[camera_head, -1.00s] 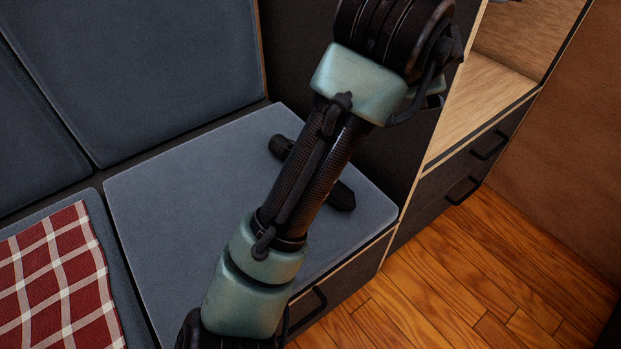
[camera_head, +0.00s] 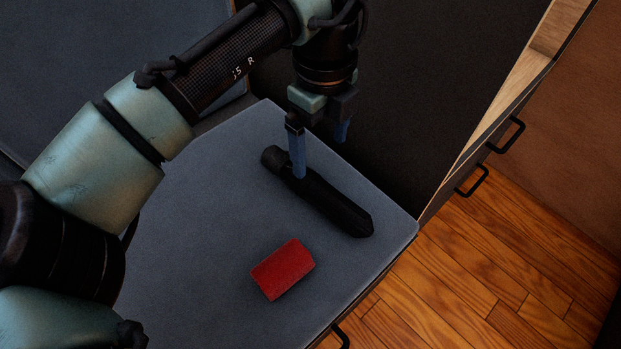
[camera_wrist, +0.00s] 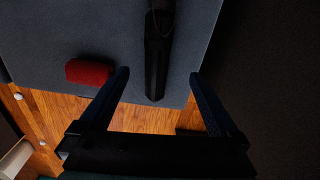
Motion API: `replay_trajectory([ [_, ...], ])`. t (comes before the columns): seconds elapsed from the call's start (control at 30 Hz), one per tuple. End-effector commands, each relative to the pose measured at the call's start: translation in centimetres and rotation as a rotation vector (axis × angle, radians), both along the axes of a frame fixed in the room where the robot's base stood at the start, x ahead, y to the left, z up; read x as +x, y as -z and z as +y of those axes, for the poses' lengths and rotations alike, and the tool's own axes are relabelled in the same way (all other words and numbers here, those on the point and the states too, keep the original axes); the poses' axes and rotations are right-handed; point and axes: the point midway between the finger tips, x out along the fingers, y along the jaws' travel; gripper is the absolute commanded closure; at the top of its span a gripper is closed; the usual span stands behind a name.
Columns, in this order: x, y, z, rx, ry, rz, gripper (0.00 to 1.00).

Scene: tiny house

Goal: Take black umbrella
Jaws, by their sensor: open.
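The black umbrella (camera_head: 330,204) lies folded on the grey seat cushion (camera_head: 205,220), running from upper left to lower right in the head view. It also shows in the wrist view (camera_wrist: 157,60), between and beyond my spread fingers. My gripper (camera_head: 319,155) hangs over the umbrella's upper-left part with its blue fingers pointing down. In the wrist view my gripper (camera_wrist: 160,76) is open and nothing is held. One finger hides a small part of the umbrella in the head view; I cannot tell whether it touches.
A red block (camera_head: 283,269) lies on the cushion near the umbrella; it also shows in the wrist view (camera_wrist: 88,72). A dark panel (camera_head: 400,90) rises behind the cushion. Drawers with black handles (camera_head: 471,181) stand at right above the wooden floor (camera_head: 500,260).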

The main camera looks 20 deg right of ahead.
Motion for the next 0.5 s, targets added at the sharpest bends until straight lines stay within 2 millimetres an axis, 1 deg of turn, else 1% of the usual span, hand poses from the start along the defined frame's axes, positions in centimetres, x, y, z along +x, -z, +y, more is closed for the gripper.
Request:
replay_trajectory([
  [0.03, 0.0, 1.8, 0.1, 0.002, -0.001, 0.0, 0.03],
  [0.2, 0.0, 4.6, 0.1, 0.0, -0.002, -0.001, 0.03],
  [0.3, 0.0, 5.6, 0.1, 0.0, -0.002, -0.001, 0.03],
  [0.5, 0.0, 6.1, 0.1, -0.001, -0.002, -0.002, 0.03],
])
